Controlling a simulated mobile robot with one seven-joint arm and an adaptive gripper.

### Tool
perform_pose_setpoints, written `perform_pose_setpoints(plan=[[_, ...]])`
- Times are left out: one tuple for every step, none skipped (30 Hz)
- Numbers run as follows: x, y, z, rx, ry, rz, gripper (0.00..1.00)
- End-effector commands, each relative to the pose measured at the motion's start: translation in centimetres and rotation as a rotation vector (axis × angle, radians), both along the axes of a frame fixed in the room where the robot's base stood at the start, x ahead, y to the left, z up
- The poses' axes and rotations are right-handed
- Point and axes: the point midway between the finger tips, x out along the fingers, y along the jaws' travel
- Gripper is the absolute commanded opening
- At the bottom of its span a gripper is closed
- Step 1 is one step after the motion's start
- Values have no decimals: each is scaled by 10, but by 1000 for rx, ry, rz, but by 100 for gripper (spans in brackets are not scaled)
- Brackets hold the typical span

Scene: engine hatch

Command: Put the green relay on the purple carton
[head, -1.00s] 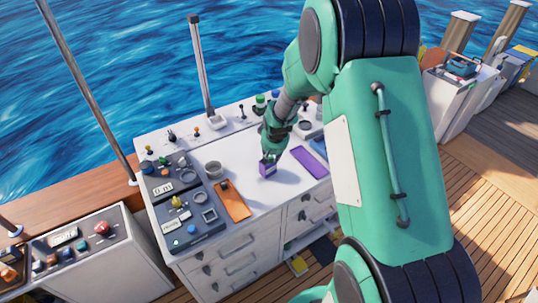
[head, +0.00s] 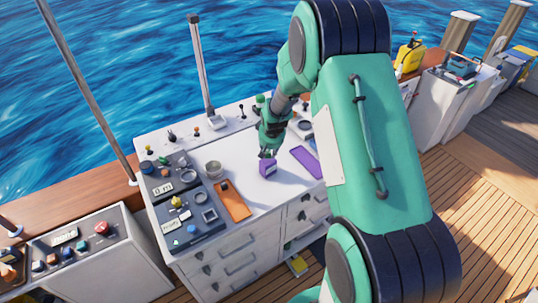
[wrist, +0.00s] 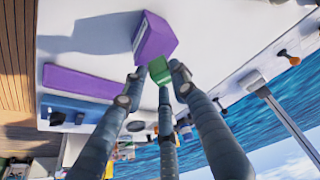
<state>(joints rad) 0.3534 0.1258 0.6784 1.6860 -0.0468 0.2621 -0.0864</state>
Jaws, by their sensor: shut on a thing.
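The purple carton (head: 267,168) stands upright on the white counter in the head view. It also shows at the top of the wrist view (wrist: 153,36). My gripper (head: 268,153) is just above and behind the carton, pointing down. In the wrist view its fingers (wrist: 160,75) are shut on the green relay (wrist: 160,69), a small green block at the fingertips. The relay overlaps the carton's edge in that view; I cannot tell whether they touch. In the head view the relay is too small to make out among my green fingers.
A purple strip (head: 306,161) lies right of the carton, and an orange mat (head: 232,200) lies to its left. A blue tray (wrist: 72,113) shows in the wrist view. The counter around the carton is clear.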

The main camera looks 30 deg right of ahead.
Motion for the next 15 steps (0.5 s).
perform_pose_setpoints(plan=[[0,0,-8,0,2,0,4],[0,0,-11,0,0,0,4],[0,0,-14,0,-1,0,4],[0,0,-17,0,-1,0,4],[0,0,-18,-1,-1,1,4],[1,0,-20,-1,-2,1,4],[1,0,-20,-1,-2,1,4],[1,0,-21,-1,-2,1,4],[1,0,-21,-1,-2,1,4],[1,0,-21,-1,-2,1,3],[1,0,-21,0,-2,0,3],[1,0,-21,0,-2,0,3],[1,0,-21,0,-2,0,3],[1,0,-21,0,-2,0,3],[1,0,-21,0,-2,0,3]])
